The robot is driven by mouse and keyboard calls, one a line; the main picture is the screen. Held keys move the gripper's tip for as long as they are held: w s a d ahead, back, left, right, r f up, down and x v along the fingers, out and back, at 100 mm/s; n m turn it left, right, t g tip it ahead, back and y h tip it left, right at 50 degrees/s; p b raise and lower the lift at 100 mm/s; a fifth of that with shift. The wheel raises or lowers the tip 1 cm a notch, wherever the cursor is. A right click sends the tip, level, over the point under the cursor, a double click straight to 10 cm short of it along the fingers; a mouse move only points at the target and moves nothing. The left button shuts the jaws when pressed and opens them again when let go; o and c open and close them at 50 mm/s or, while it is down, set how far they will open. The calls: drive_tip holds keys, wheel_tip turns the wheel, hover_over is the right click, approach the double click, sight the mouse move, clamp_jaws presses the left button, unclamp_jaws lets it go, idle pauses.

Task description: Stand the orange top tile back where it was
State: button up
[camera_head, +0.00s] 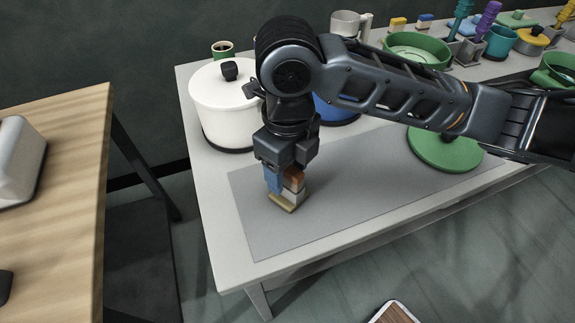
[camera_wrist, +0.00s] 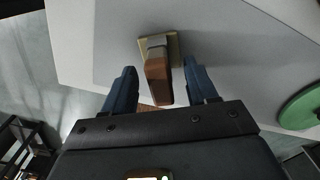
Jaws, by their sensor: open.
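The orange top tile (camera_head: 294,179) stands on a light grey block (camera_head: 293,194), which rests on a pale yellow base (camera_head: 284,207) on the grey mat. In the wrist view, the tile (camera_wrist: 157,80) lies between the two blue fingers of my gripper (camera_wrist: 160,78), with a gap on each side. The grey block (camera_wrist: 153,41) and yellow base (camera_wrist: 174,48) show beyond it. My gripper (camera_head: 284,184) is open, pointing down at the stack in the head view. One finger covers part of the stack there; the other is mostly hidden.
A white lidded pot (camera_head: 222,108) stands behind the stack, with a blue pot (camera_head: 338,108) partly behind my arm. A green disc (camera_head: 445,150) lies on the mat to the right. The mat (camera_head: 350,190) is clear between. Several dishes and tools line the back.

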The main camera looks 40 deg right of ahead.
drive_tip(key=shift+r, duration=0.15)
idle(0.3)
drive_tip(key=shift+r+p, duration=2.7)
drive_tip(key=shift+r, duration=1.2)
drive_tip(key=shift+r, duration=0.1)
wheel_tip(320, 180, up, 8)
drive_tip(key=shift+f, duration=0.2)
drive_tip(key=shift+a, duration=0.1)
